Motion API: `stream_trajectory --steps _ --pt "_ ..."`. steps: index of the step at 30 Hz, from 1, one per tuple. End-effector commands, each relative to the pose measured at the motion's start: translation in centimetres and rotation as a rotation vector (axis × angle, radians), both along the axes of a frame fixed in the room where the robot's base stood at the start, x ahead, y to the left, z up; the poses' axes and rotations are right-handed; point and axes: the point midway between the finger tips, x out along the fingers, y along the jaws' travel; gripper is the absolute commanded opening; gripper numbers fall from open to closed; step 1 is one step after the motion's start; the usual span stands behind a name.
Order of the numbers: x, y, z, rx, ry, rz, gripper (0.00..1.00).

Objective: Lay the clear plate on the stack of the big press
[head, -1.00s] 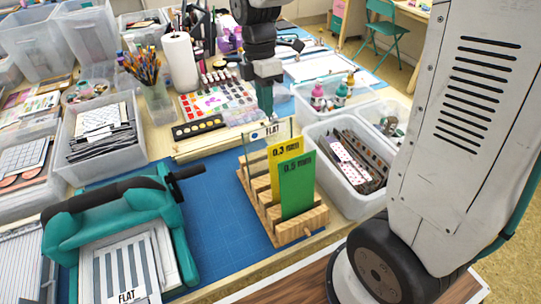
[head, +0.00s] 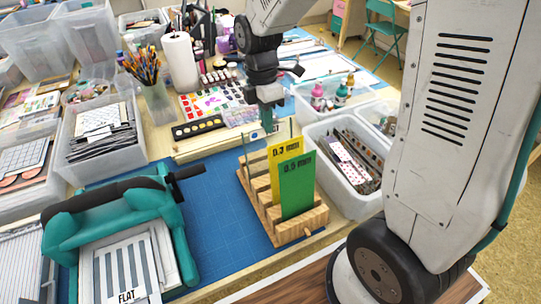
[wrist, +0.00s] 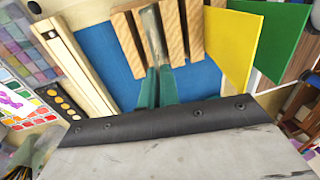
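The big press (head: 170,215) is teal with a dark handle and stands at the left of the blue mat in the head view. A striped grey plate (head: 110,275) labelled FLAT lies on its bed.
Yellow (head: 284,150) and green (head: 297,187) plates stand in the rack in front of the clear plate. A bin of strips (head: 350,205) is at the right, a paint pan strip (head: 198,127) behind. The blue mat (head: 218,205) is clear between press and rack.

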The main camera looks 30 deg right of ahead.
Motion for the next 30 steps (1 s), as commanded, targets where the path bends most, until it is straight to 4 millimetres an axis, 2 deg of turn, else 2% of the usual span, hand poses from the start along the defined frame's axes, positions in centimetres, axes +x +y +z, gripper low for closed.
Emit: stream_trajectory --steps 7,30 --pt "0.2 0.0 0.7 0.0 -0.002 0.0 0.0" --pt "1.2 0.0 6.8 0.0 -0.002 0.0 0.0"
